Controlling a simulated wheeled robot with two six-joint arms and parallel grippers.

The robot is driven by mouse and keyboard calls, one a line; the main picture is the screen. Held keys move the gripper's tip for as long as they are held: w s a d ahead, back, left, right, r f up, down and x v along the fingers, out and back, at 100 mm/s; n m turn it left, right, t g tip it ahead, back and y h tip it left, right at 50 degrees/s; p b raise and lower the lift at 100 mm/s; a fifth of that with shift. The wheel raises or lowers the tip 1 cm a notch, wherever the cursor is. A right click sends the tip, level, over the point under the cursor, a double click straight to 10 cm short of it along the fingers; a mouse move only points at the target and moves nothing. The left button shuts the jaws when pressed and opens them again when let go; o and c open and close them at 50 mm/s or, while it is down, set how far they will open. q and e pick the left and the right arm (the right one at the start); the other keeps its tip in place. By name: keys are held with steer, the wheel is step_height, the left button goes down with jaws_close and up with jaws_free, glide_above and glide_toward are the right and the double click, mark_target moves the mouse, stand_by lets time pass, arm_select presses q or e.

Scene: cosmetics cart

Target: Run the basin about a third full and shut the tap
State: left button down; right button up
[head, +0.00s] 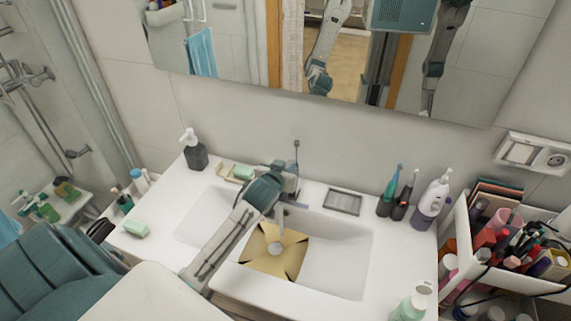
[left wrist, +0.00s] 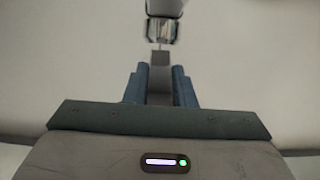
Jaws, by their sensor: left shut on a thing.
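The white basin (head: 340,262) is set in the counter, with a gold star-shaped piece (head: 262,254) around the drain on its floor. I cannot make out a water level in it. My left gripper (head: 287,184) reaches over the basin to the tap (head: 281,212) at its back edge and hides most of the tap's body. In the left wrist view, the fingers of my left gripper (left wrist: 158,80) are shut on the tap lever (left wrist: 160,60), a dark upright piece between them. Whether water runs from the spout is unclear. My right gripper is not directly in view.
A dark soap dispenser (head: 195,151) and a soap dish (head: 238,173) stand behind left. A grey tray (head: 343,201), toothbrushes (head: 390,190) and a white-purple bottle (head: 432,200) line the back right. A crowded cosmetics cart (head: 510,262) stands right. A mirror (head: 480,70) hangs above.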

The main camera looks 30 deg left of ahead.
arm_select(q)
steer(key=shift+r, duration=0.1)
steer(key=c, duration=1.2)
jaws_free()
steer(key=shift+s+d+b, duration=0.1)
steer(key=shift+s+b, duration=0.2)
steer(key=shift+s, duration=0.05)
steer(key=b+v, duration=0.3)
steer(key=v, duration=0.7)
steer(key=shift+r, duration=0.1)
